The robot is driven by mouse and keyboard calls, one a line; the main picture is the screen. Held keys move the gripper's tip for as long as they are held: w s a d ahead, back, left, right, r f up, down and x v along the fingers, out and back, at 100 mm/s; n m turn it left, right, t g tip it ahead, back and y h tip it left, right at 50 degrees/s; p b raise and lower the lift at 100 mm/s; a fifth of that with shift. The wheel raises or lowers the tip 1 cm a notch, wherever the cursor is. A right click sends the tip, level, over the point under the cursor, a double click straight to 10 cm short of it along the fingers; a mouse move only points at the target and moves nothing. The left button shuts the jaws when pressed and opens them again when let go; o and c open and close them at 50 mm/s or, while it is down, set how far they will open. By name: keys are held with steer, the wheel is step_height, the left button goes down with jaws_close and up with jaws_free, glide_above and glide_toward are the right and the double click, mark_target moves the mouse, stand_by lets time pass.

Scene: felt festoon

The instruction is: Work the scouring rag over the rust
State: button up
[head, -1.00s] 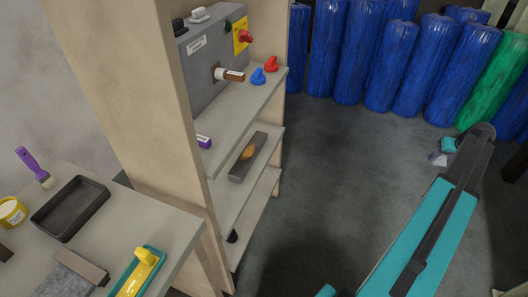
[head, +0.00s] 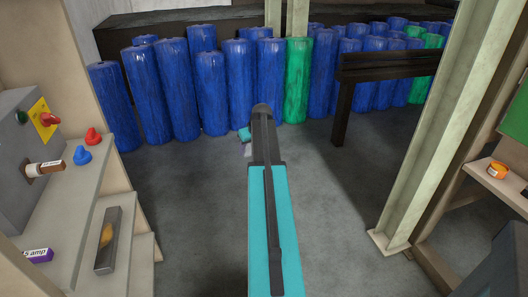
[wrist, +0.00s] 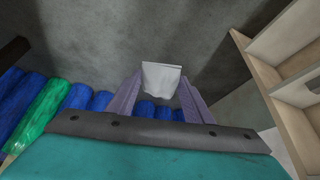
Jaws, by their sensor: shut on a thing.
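The scouring rag (wrist: 161,78) is a pale grey-white piece hanging between the two purple-grey fingers of my gripper (wrist: 159,92), which is shut on it. In the head view my gripper is small and mostly hidden beyond my teal arm, over the floor in front of the blue rolls. The rust (head: 106,235) looks like an orange-brown patch on a dark grey metal bar (head: 109,247) on the shelf at the left. The rag is well away from the rust.
A shelf unit (head: 113,167) at the left carries a grey box (head: 17,160), red and blue knobs and a purple "5 amp" item (head: 38,255). Blue rolls (head: 210,90) line the back. A pale post (head: 436,130) stands right. The floor between is clear.

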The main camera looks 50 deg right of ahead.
steer(key=w+a+r+n+p, duration=0.15)
steer(key=w+a+r, duration=0.3)
steer(key=a, duration=0.55)
steer(key=w+a+r+y+p, duration=0.1)
steer(key=w+a+r+p, duration=0.25)
steer(key=a+r, duration=0.45)
steer(key=w+a+r+n+p, duration=0.1)
steer(key=w+a+r, duration=0.25)
steer(key=a, duration=0.85)
steer(key=a+r+n+p, duration=0.1)
steer(key=a+r+p, duration=0.2)
steer(key=a, duration=1.1)
steer(key=s+a+r+n+y+p, duration=0.1)
steer(key=a+r+p, duration=0.2)
steer(key=a+r, duration=0.6)
steer(key=a, duration=0.6)
steer(key=shift+a+r, duration=0.2)
steer(key=shift+s, duration=0.2)
